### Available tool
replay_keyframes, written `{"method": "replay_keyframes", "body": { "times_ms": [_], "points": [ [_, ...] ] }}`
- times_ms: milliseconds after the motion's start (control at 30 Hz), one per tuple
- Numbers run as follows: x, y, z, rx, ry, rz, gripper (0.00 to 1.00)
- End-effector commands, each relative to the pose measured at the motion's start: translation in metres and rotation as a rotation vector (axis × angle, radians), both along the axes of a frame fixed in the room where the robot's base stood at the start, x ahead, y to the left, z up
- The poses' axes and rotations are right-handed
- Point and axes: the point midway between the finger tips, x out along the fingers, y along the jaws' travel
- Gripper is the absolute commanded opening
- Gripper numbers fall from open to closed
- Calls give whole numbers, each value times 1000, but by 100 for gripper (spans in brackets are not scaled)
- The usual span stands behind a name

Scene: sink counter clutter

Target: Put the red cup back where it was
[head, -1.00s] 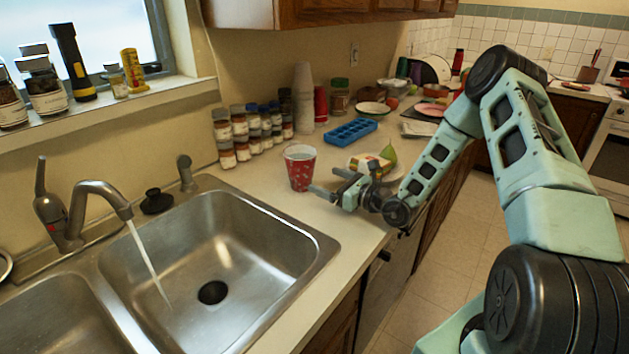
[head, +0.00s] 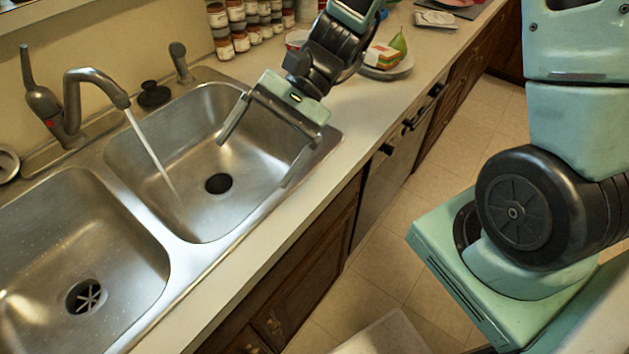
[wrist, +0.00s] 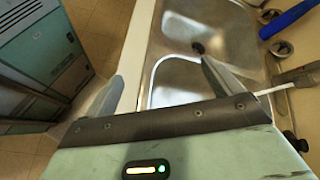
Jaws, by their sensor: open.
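The red cup (head: 294,40) stands on the counter behind the sink's right basin. Only part of its pale rim and red side shows in the head view, because my arm hides the rest. My gripper (head: 256,160) is over the right basin, pointing down, with its two fingers wide apart and nothing between them. In the wrist view my gripper (wrist: 160,78) also shows spread fingers, with the sink and counter edge beyond and no cup in sight.
The faucet (head: 95,85) runs water into the right basin (head: 150,115). A plate (head: 388,70) with a pear (head: 398,43) and a sandwich-like item stands right of my arm. Several spice jars (head: 240,25) stand at the back. The counter's front strip (head: 290,225) is clear.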

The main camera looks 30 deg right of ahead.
Motion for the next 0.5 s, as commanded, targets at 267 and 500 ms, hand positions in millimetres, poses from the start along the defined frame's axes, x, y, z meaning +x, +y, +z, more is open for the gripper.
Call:
{"method": "replay_keyframes", "body": {
  "times_ms": [267, 500],
  "points": [
    [-110, -11, 10, -413, -564, 843, 91],
    [-120, -21, 25, -538, -898, 1170, 91]
  ]
}}
